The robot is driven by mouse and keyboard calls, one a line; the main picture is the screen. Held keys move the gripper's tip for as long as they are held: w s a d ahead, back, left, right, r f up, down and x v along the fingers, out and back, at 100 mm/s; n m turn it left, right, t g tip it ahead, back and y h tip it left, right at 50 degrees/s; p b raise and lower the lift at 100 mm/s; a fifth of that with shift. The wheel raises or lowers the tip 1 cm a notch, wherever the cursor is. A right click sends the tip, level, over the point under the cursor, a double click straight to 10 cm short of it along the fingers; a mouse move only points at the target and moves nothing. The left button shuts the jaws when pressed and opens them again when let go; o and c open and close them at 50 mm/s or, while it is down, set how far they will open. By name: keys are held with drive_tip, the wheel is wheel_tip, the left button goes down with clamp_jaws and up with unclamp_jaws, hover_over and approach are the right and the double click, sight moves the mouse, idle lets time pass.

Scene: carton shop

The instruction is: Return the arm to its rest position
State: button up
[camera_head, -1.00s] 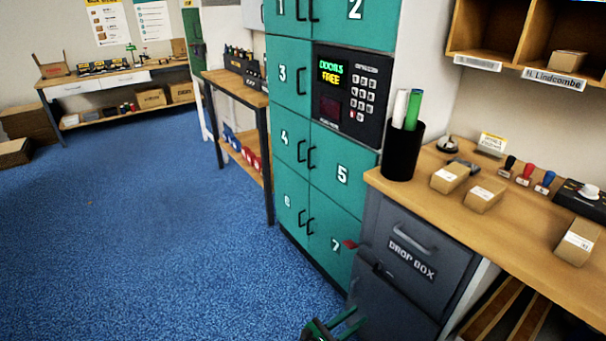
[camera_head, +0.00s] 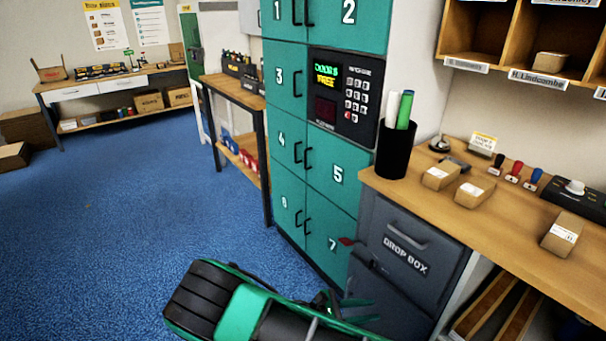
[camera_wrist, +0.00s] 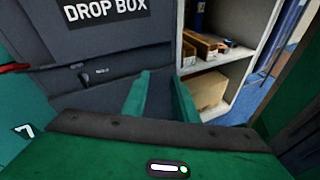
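My arm (camera_head: 245,310), green and black, reaches in from the bottom of the head view, in front of the lockers and the drop box. My gripper (camera_head: 357,308) is at its right end, low in front of the drop box (camera_head: 405,262). In the wrist view my gripper (camera_wrist: 160,98) shows two green fingers with a gap between them. It is open and nothing is between the fingers. The drop box front (camera_wrist: 100,45) is ahead of it, apart from the fingertips.
Teal lockers (camera_head: 318,185) stand left of the drop box. A wooden counter (camera_head: 510,222) holds small cartons (camera_head: 440,176), stamps and a black pen cup (camera_head: 397,150). A shelf with cartons (camera_wrist: 206,90) is right of the drop box. Open blue floor (camera_head: 110,225) lies at left.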

drive_tip(key=s+d+r+m+g+y, duration=0.4)
drive_tip(key=d+r+m, duration=0.4)
drive_tip(key=r, duration=0.4)
drive_tip(key=s+d+r+m+g+y, duration=0.2)
drive_tip(key=d+r+m+g+y, duration=0.2)
drive_tip(key=d+r+m+y, duration=0.5)
drive_tip(key=s+d+r+m+t+y, duration=0.1)
drive_tip(key=s+d+r+m+t, duration=0.1)
drive_tip(key=s+r+m, duration=0.2)
drive_tip(key=s+d+r+m+t, duration=0.2)
drive_tip(key=s+d+r+m, duration=0.1)
drive_tip(key=s+r, duration=0.7)
drive_tip(key=s+m, duration=0.1)
drive_tip(key=s, duration=0.3)
drive_tip(key=shift+r+y, duration=0.4)
drive_tip(key=shift+s, duration=0.1)
